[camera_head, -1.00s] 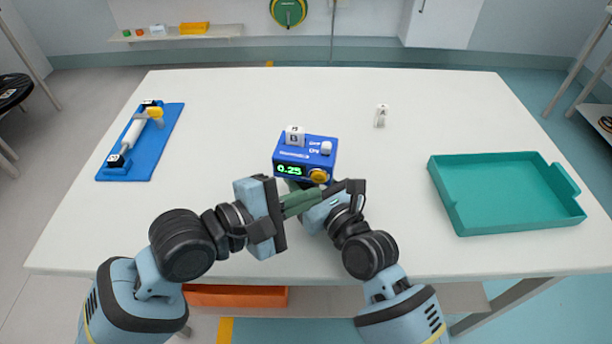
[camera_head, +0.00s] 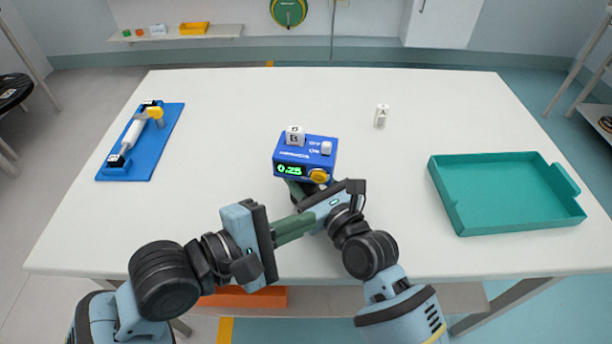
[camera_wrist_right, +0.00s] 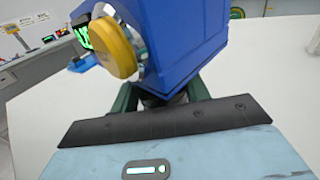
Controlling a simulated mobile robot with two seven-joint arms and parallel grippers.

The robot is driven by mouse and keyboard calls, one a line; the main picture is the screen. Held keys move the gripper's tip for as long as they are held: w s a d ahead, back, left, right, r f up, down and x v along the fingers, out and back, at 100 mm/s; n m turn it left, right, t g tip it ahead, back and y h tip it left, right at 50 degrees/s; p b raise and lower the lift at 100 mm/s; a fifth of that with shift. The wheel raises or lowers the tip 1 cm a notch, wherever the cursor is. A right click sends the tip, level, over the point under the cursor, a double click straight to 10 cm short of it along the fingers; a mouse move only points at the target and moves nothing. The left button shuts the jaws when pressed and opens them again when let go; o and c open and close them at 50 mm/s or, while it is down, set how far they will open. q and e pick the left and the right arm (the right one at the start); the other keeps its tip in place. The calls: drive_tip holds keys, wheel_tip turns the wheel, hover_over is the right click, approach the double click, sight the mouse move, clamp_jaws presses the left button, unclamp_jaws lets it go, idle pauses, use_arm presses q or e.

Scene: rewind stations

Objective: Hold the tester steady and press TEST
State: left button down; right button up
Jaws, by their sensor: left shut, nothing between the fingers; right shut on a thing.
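The tester (camera_head: 305,149) is a blue box with a lit green display, a yellow round knob (camera_head: 318,175) and a small white block (camera_head: 326,147) on top. A white piece marked B (camera_head: 295,136) also sits on it. My right gripper (camera_head: 298,190) is shut on the tester from below and in front. In the right wrist view, its green fingers (camera_wrist_right: 160,98) lie on either side of a dark part under the blue body (camera_wrist_right: 190,40). My left gripper (camera_head: 308,222) is shut and empty. Its green fingers point right, in front of the tester, near my right gripper.
A blue board (camera_head: 155,145) with a white and yellow device lies at the left. A small white piece marked A (camera_head: 381,116) stands right of the tester. An empty teal tray (camera_head: 460,224) is at the right. The far table (camera_head: 240,95) is clear.

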drive_tip(key=o, duration=1.3)
drive_tip(key=v, duration=1.2)
drive_tip(key=shift+s+f, duration=0.1)
